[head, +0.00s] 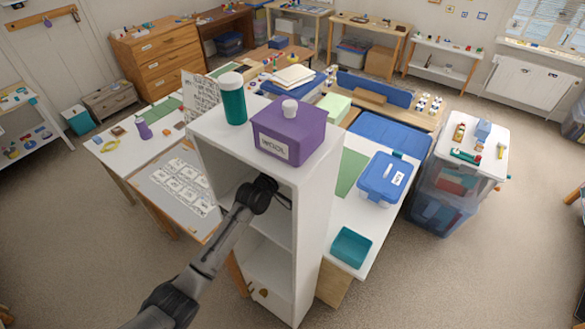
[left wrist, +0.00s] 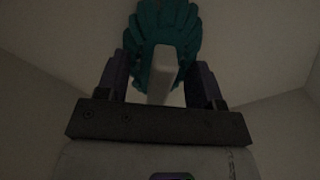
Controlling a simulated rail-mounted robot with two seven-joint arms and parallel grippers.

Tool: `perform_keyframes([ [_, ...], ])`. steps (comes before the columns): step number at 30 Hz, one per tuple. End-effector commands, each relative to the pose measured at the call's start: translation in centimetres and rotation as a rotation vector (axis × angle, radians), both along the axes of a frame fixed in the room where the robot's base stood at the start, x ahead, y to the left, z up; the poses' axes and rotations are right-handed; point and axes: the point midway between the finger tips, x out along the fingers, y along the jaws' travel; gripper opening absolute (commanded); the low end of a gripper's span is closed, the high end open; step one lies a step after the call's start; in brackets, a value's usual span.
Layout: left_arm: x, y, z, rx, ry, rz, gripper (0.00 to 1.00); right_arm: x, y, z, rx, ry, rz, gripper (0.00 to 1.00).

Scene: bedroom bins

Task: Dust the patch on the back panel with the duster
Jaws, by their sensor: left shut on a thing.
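My left arm reaches into the upper opening of the tall white shelf unit (head: 313,240) in the head view. In the left wrist view my left gripper (left wrist: 162,72) is shut on the white handle of the duster (left wrist: 150,35). The duster's teal fluffy head points away from the gripper, up toward a dim pale panel (left wrist: 255,45) inside the unit. I cannot tell whether the head touches the panel. The patch does not show in either view; the duster is hidden in the head view. My right gripper is not in view.
A purple box (head: 312,135) with a white knob and a green bottle with a white lid (head: 233,105) stand on top of the unit. The unit's side walls closely flank the arm. Tables with a blue box (head: 385,178) and a teal tray (head: 351,247) stand to the right.

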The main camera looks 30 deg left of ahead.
Motion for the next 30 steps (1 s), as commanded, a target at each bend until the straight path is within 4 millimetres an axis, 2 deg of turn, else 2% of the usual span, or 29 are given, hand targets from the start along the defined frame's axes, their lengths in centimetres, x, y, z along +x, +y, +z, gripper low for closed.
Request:
perform_keyframes([
  [1,0.2,0.6,0.0,0.003,-0.002,0.005,0.42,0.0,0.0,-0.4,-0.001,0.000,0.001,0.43],
  [10,0.3,1.7,0.2,0.002,-0.004,0.006,0.42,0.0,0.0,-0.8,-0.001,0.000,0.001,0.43],
  [21,0.3,4.4,0.2,0.003,-0.006,0.006,0.42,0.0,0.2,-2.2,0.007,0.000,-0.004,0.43],
  [30,0.3,5.3,0.1,0.003,-0.005,0.005,0.42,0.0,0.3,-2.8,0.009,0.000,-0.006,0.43],
])
